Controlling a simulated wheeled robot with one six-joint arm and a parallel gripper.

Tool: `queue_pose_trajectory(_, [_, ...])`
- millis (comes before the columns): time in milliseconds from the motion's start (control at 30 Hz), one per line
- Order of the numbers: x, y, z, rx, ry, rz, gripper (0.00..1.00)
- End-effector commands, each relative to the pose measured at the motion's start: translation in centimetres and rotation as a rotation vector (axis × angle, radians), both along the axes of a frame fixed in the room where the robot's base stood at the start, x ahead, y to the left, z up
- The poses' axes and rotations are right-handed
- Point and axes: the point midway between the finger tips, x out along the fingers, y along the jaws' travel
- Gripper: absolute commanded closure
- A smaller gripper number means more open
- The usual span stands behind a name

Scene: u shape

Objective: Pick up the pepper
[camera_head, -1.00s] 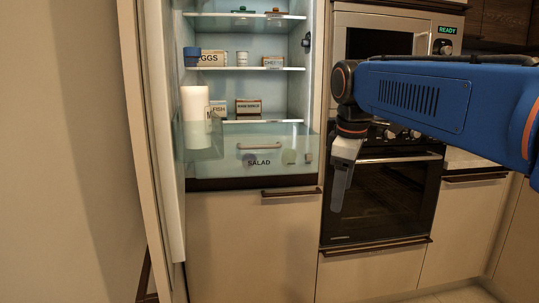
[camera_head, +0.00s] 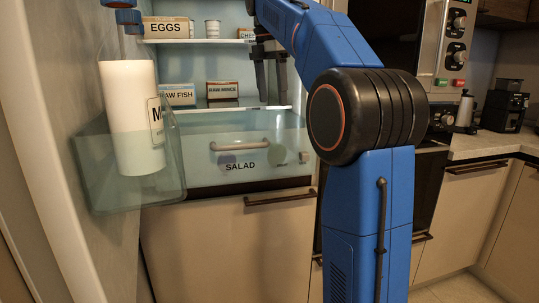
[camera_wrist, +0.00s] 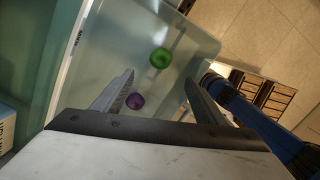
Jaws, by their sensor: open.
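A round green thing (camera_wrist: 160,57), which looks like the pepper, lies in the clear salad drawer (camera_wrist: 100,45) in the wrist view. A dim green shape (camera_head: 277,155) shows through the drawer front (camera_head: 200,175) in the head view, beside the word SALAD. My gripper (camera_head: 272,98) is open and empty, fingers pointing down, in front of the shelf above the drawer front. In the wrist view the green thing is beyond the fingertips of my gripper (camera_wrist: 159,77), roughly between their lines. A round purple thing (camera_wrist: 135,101) lies closer, beside the left finger.
The drawer handle (camera_head: 240,145) is on its front. Boxes of raw fish (camera_head: 178,94) and raw mince (camera_head: 222,90) sit on the shelf. An egg box (camera_head: 166,28) is above.

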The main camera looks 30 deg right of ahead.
Motion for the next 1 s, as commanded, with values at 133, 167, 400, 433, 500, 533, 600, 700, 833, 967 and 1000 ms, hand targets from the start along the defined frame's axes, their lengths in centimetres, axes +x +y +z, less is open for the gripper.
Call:
queue_pose_trajectory(133, [-0.2, -0.2, -2.1, 0.001, 0.003, -0.001, 0.34])
queue_pose_trajectory(167, [-0.1, -0.3, -2.6, 0.001, 0.002, -0.001, 0.34])
queue_pose_trajectory(400, [-0.1, -0.8, -6.9, 0.001, 0.001, -0.002, 0.34])
queue_pose_trajectory(433, [-0.1, -0.8, -7.4, 0.002, 0.002, -0.002, 0.34])
queue_pose_trajectory(500, [0.0, -1.0, -8.6, 0.002, 0.002, -0.002, 0.34])
queue_pose_trajectory(533, [0.0, -1.0, -9.1, 0.002, 0.002, -0.002, 0.34])
queue_pose_trajectory(600, [0.0, -1.2, -10.1, 0.001, 0.001, -0.002, 0.34])
queue_pose_trajectory(700, [0.1, -1.3, -11.0, 0.001, 0.0, -0.002, 0.34])
queue_pose_trajectory(833, [0.0, -1.3, -11.6, 0.001, 0.0, -0.002, 0.34])
queue_pose_trajectory(967, [0.0, -1.4, -12.6, 0.001, 0.0, -0.002, 0.34])
queue_pose_trajectory(1000, [0.0, -1.4, -13.2, 0.001, 0.001, -0.002, 0.34])
